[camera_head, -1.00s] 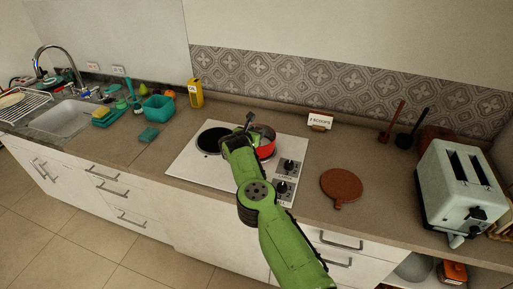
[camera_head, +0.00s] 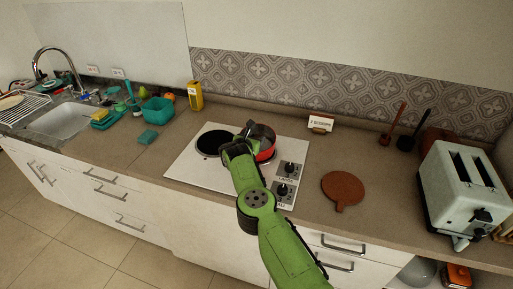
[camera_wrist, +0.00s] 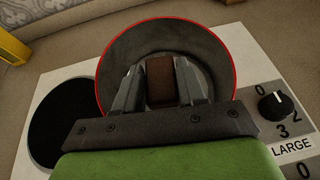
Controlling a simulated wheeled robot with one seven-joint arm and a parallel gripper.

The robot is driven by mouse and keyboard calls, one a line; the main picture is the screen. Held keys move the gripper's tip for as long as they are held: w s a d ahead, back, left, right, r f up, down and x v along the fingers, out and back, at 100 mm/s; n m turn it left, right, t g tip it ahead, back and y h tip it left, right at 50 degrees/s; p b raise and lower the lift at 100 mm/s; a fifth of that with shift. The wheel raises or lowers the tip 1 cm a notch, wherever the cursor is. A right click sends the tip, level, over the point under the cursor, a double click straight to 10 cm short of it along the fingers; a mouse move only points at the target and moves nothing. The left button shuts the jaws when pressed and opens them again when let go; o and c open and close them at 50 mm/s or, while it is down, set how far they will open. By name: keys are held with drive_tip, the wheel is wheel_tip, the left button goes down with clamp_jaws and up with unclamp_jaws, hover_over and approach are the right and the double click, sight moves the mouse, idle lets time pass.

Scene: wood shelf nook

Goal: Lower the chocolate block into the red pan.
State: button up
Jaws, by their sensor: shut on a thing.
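The red pan (camera_head: 266,154) sits on the right burner of the white cooktop (camera_head: 190,170), mostly behind my gripper (camera_head: 236,147) in the head view. In the wrist view the pan's red rim (camera_wrist: 233,62) rings a dark interior. The brown chocolate block (camera_wrist: 160,82) is between the two fingers of my gripper (camera_wrist: 160,88), which is shut on it. The block is over or within the pan's opening; I cannot tell whether it touches the pan's floor. In the head view the block is hidden by my gripper.
A bare dark burner (camera_head: 211,143) is left of the pan, and control knobs (camera_head: 286,180) are to its right. A brown round board (camera_head: 343,188), a small sign (camera_head: 320,123) and a toaster (camera_head: 465,190) stand farther right. A yellow carton (camera_head: 195,96) is at the back left.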

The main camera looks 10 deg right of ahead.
drive_tip(key=o, duration=1.1)
